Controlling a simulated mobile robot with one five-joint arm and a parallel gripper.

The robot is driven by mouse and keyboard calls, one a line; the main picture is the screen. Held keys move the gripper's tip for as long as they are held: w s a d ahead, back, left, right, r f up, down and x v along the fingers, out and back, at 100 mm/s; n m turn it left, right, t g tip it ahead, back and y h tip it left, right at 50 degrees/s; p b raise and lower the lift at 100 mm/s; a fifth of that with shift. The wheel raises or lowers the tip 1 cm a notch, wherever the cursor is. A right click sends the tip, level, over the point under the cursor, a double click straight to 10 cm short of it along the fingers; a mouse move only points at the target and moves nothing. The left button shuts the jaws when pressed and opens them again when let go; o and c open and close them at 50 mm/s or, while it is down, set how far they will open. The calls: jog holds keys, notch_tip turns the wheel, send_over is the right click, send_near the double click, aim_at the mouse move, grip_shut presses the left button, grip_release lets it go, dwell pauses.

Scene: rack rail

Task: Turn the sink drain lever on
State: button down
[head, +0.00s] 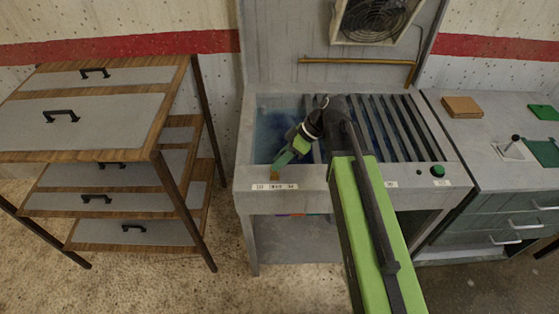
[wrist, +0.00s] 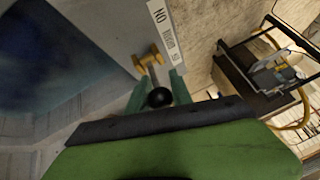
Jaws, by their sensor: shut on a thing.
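The sink drain lever is a brass fitting (head: 274,176) on the front left rim of the sink (head: 262,172). In the wrist view the brass fitting (wrist: 148,60) has a stem leading to a round black knob (wrist: 160,97). My gripper (head: 280,164) reaches down over the sink's front rim. In the wrist view its two green fingers (wrist: 158,88) lie on either side of the stem and knob, shut on the lever. The fingers hide part of the stem. A white label (head: 274,187) sits on the rim just below the lever.
A slatted grate (head: 390,130) fills the sink's right side. A wooden drawer unit (head: 150,145) stands at the left, and a grey cabinet (head: 490,195) adjoins on the right.

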jog(key=c, duration=1.1)
grip_release()
jog(key=shift+c, duration=0.2)
jog(key=shift+d, duration=0.1)
jog(key=p+v, duration=1.3)
jog(key=v, duration=0.4)
jog(key=shift+r+p, duration=0.15)
jog(key=shift+p, duration=0.25)
